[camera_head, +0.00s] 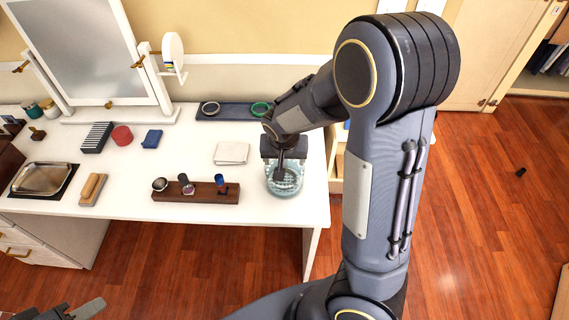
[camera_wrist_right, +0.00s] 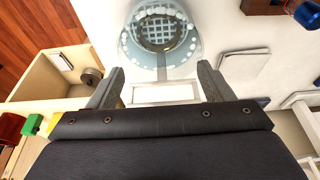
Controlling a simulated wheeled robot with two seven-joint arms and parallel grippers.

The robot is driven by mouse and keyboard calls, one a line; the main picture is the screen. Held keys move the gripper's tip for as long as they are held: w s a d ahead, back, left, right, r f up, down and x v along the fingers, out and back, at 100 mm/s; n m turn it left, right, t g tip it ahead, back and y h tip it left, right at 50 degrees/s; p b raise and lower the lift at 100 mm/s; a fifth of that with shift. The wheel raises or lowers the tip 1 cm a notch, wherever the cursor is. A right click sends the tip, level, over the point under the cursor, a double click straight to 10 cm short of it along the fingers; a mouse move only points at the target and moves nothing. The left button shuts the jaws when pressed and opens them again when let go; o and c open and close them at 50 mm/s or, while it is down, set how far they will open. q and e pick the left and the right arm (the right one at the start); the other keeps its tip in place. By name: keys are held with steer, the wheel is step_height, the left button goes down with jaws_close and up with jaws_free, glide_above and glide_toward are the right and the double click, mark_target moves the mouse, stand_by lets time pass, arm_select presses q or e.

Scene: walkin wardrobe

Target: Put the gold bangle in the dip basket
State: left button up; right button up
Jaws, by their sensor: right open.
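The dip basket (camera_wrist_right: 160,34), with a pale grid floor, sits in a clear glass jar of bluish liquid (camera_head: 285,184) at the table's right front. My right gripper (camera_head: 284,164) is above the jar, pointing down. In the right wrist view its two fingers (camera_wrist_right: 160,85) are wide apart with nothing between them. A thin brownish ring outline circles the grid in the basket; I cannot tell whether it is the gold bangle. No gold bangle shows clearly elsewhere. My left gripper (camera_head: 78,311) is partly cut off at the bottom left of the head view, away from the table objects.
A dark tray (camera_head: 235,111) at the back holds a pale ring and a green ring. A wooden stand (camera_head: 196,192) with several small items is left of the jar. A folded white cloth (camera_head: 232,153) lies behind. A mirror (camera_head: 80,46) stands at the back left.

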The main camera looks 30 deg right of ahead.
steer(key=s+a+r+n+t+y, duration=0.1)
steer(key=s+a+r+n+y, duration=0.1)
steer(key=s+r, duration=0.4)
steer(key=s+a+r+n+t+y, duration=0.1)
steer(key=s+r, duration=0.6)
steer(key=s, duration=0.7)
steer(key=a+n+y, duration=0.1)
steer(key=a+y, duration=0.1)
steer(key=a, duration=0.1)
steer(key=shift+s+a+r+n+t+y, duration=0.2)
steer(key=shift+s+r+n+t+y, duration=0.05)
steer(key=shift+n+t+y, duration=0.05)
